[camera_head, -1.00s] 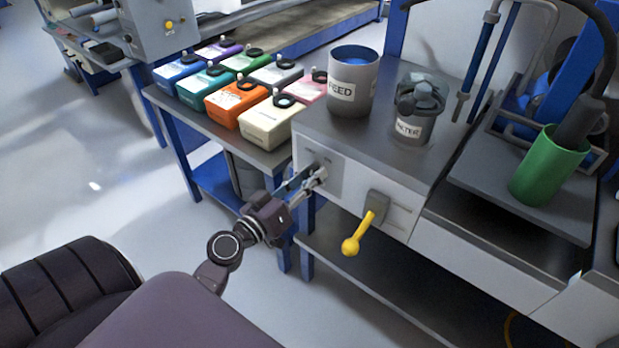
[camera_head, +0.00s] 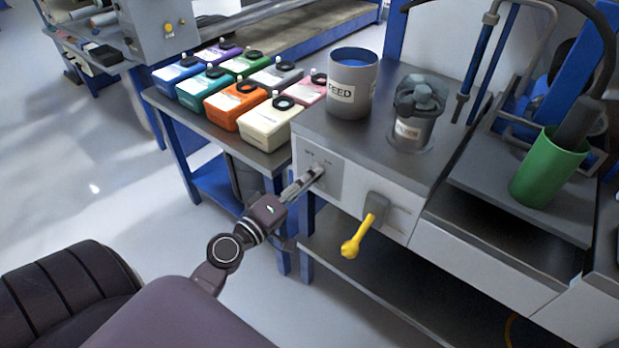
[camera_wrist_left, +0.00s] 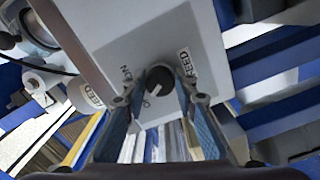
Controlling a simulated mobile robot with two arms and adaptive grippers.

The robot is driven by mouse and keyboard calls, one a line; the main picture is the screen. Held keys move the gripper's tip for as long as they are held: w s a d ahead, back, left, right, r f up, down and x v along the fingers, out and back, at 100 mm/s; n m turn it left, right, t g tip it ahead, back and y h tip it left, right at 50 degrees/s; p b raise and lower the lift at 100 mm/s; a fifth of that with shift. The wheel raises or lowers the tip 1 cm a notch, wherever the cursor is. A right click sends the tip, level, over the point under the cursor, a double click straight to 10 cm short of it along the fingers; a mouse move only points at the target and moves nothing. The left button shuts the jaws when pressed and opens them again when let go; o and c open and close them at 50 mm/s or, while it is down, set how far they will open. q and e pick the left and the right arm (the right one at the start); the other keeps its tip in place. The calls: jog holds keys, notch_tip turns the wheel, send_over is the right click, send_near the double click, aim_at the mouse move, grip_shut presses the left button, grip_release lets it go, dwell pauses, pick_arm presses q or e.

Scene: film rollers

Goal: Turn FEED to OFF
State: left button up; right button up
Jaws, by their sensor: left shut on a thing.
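The black FEED knob (camera_wrist_left: 160,80) sits on a grey plate (camera_wrist_left: 120,50) on the front of the white cabinet. A FEED label (camera_wrist_left: 187,62) is beside it in the left wrist view. An ON label (camera_wrist_left: 127,74) is at its left, and another label below it is partly hidden. A white pointer mark shows on the knob's lower side, towards that partly hidden label. My left gripper (camera_head: 318,172) reaches the plate, with its fingers closed on the knob's two sides. In the head view the fingertips mostly hide the knob. My right gripper is not in view.
A yellow-handled lever (camera_head: 361,235) sticks out of the cabinet right of the knob. On top stand a FEED bucket (camera_head: 352,101) and a grey filter container (camera_head: 410,128). Coloured boxes (camera_head: 236,108) fill the bench at left. A green cup (camera_head: 549,172) stands at right.

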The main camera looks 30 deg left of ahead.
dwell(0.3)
pick_arm(q)
jog(key=o, duration=1.2)
jog(key=shift+c, duration=0.2)
jog(key=s+a, duration=0.1)
jog(key=s, duration=1.1)
